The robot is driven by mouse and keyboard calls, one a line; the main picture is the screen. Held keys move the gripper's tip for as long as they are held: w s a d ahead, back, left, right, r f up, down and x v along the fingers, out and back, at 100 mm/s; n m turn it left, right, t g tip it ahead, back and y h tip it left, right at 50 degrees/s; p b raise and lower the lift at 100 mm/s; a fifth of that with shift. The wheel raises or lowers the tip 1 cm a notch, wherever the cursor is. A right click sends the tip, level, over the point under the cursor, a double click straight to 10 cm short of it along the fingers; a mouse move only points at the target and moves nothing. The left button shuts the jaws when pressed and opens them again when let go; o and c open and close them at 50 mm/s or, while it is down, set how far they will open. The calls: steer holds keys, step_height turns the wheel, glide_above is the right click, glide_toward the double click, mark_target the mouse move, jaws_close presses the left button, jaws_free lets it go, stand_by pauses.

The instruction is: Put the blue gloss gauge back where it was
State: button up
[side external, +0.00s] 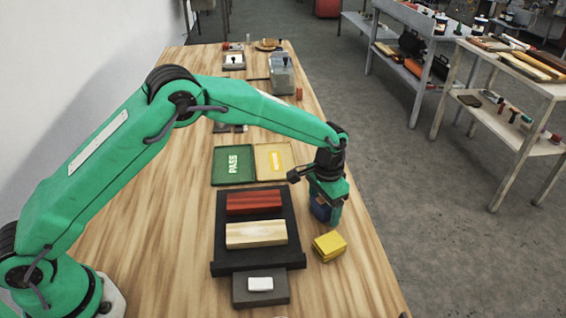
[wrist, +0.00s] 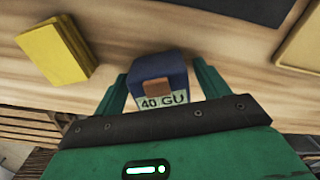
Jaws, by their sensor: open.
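The blue gloss gauge (side external: 319,209) is at the right side of the table, partly hidden by my gripper in the side view. In the wrist view the blue gauge (wrist: 160,66) shows a white label reading "40 GU" and a brown patch. My gripper (side external: 328,214) points down over it. In the wrist view the green fingers of my gripper (wrist: 160,84) are open, one on each side of the gauge. I cannot tell whether either finger touches it.
Left of the gauge, a black tray (side external: 226,268) holds a red block (side external: 254,202) and a pale wood block (side external: 256,234). A yellow block (side external: 329,246) lies close in front. A green PASS tray (side external: 234,178) and a yellow tray (side external: 286,170) lie behind. The table's right edge is near.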

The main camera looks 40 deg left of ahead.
steer(key=shift+r, duration=0.15)
step_height(320, 180, up, 11)
steer(key=shift+f, duration=0.1)
steer(key=shift+r, duration=0.6)
stand_by(0.5)
steer(key=s+a+r+n+t, duration=0.2)
steer(key=s+a+r+t, duration=0.1)
steer(key=s+a+r, duration=1.05)
steer(key=s+a+n+t, duration=0.1)
steer(key=s+a, duration=0.3)
steer(key=s, duration=0.5)
steer(key=s+a+f+n+t, duration=0.1)
steer(key=s+a, duration=0.3)
steer(key=s, duration=0.5)
steer(key=shift+f+n+t, duration=0.25)
steer(key=shift+n+t, duration=0.05)
